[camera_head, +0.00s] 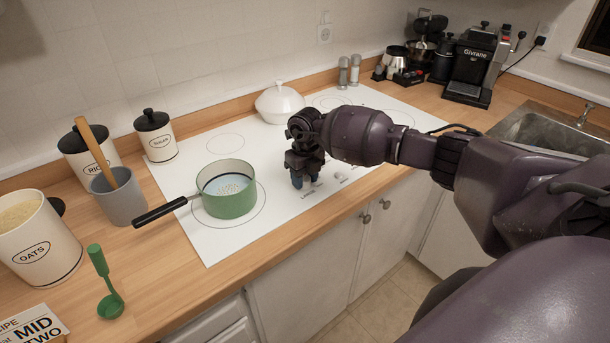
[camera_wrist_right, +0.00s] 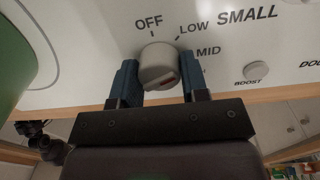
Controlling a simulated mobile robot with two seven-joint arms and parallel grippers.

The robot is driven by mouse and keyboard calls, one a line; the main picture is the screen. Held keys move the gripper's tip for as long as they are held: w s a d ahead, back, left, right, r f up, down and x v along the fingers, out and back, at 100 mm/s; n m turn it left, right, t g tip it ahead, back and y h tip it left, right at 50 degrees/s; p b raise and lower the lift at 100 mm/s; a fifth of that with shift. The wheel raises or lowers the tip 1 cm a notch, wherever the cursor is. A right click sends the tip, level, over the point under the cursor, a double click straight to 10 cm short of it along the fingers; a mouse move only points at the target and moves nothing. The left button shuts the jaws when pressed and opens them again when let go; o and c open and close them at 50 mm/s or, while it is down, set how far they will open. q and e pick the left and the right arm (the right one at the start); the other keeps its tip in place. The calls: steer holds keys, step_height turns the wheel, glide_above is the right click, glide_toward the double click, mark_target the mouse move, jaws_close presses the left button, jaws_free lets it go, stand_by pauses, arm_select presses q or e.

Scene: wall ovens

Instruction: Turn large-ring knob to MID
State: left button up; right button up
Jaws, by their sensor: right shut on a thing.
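A round white knob (camera_wrist_right: 158,66) stands on the white cooktop, with OFF, LOW and MID printed around it and the word SMALL to its upper right. A further mark below MID is partly hidden. In the head view the right gripper (camera_head: 305,182) reaches down at the cooktop's front edge and hides the knob. My left gripper is not in view.
A green pot (camera_head: 229,198) with a black handle stands just left of the right gripper. A white lidded dish (camera_head: 280,103) is behind it. Another white knob (camera_head: 339,176) and a BOOST button (camera_wrist_right: 257,71) are to the right. A recipe card (camera_head: 35,328) reads MID and TWO.

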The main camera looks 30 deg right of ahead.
mark_target(306, 176)
steer(key=m+p, duration=0.1)
steer(key=m, duration=0.2)
steer(key=shift+r, duration=0.15)
steer(key=shift+w+m, duration=0.1)
steer(key=shift+m, duration=0.6)
steer(key=o, duration=0.9)
steer(key=shift+r, duration=0.2)
step_height(306, 176, up, 10)
steer(key=shift+d+r, duration=0.15)
